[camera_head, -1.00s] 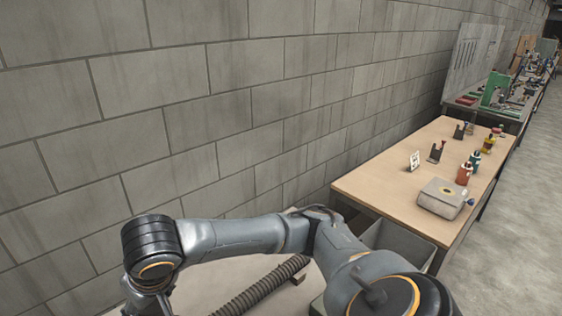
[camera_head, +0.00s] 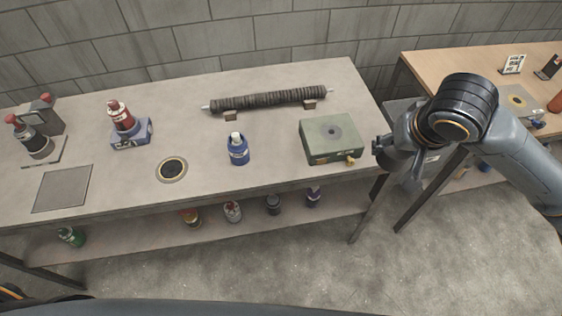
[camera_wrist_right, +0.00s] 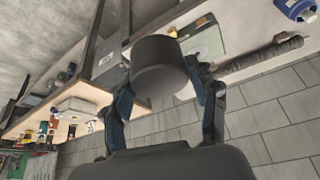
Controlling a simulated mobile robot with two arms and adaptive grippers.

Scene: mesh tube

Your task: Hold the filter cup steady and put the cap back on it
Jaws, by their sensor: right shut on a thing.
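My right gripper (camera_head: 382,152) is at the right end of the grey table, beside the green box. In the right wrist view it (camera_wrist_right: 165,95) is shut on a dark grey, round, cup-like piece (camera_wrist_right: 160,62), which may be the cap. A blue container with a white top (camera_head: 238,150) stands upright mid-table, left of the gripper and apart from it. A red container (camera_head: 122,116) sits in a blue stand (camera_head: 132,136) further left. I cannot tell which of these is the filter cup. My left gripper is not in view.
A ribbed dark tube (camera_head: 268,98) lies on supports at the back. The green box (camera_head: 331,139) stands at the right end. Several bottles stand on the lower shelf (camera_head: 150,238).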

